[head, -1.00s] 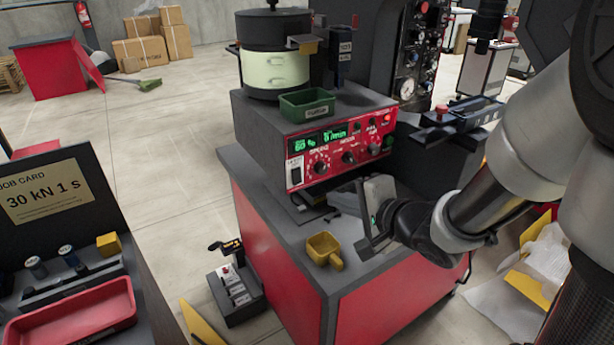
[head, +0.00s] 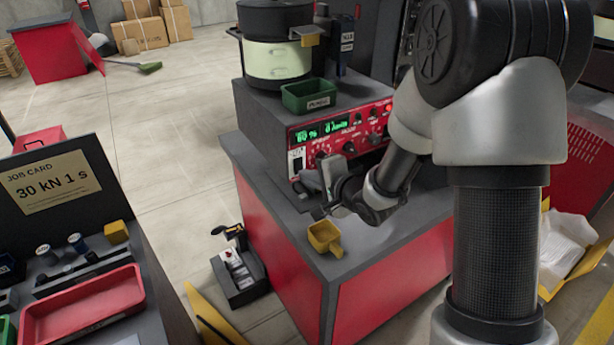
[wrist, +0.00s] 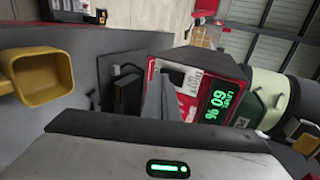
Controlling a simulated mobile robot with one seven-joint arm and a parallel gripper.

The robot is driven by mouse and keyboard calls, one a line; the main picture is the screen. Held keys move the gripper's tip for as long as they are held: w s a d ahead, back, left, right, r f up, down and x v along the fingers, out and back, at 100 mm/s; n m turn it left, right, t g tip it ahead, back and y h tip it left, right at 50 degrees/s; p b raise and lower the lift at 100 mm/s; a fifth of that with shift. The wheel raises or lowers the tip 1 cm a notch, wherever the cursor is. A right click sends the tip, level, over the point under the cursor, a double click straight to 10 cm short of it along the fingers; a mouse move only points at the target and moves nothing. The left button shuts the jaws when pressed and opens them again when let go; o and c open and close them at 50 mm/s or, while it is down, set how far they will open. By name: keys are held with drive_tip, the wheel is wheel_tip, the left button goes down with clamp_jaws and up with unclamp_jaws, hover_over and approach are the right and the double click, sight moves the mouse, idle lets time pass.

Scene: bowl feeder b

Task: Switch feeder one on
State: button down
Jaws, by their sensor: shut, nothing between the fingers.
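The feeder's red control panel (head: 345,135) faces the front of the bench, with a green lit display reading 60 % and several knobs. A black rocker switch on a white plate (head: 298,160) is at the panel's left end. My gripper (head: 311,180) is just below and to the right of that switch, close to the panel; I cannot tell whether it touches. In the wrist view, my shut, empty fingers (wrist: 159,92) point at the red panel (wrist: 228,75) and cover part of its switch end. The switch's position is too small to tell.
A yellow scoop (head: 324,238) lies on the bench's front left corner. A green tray (head: 308,96) and the bowl (head: 277,58) stand on the feeder housing. The job card table (head: 150,318) is at the left.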

drive_tip(key=shift+w+a, duration=0.2)
drive_tip(key=shift+w, duration=0.1)
drive_tip(key=shift+w+a+b, duration=0.1)
drive_tip(key=shift+w+b, duration=0.05)
drive_tip(key=shift+b, duration=0.4)
drive_tip(key=shift+r+p, duration=0.8)
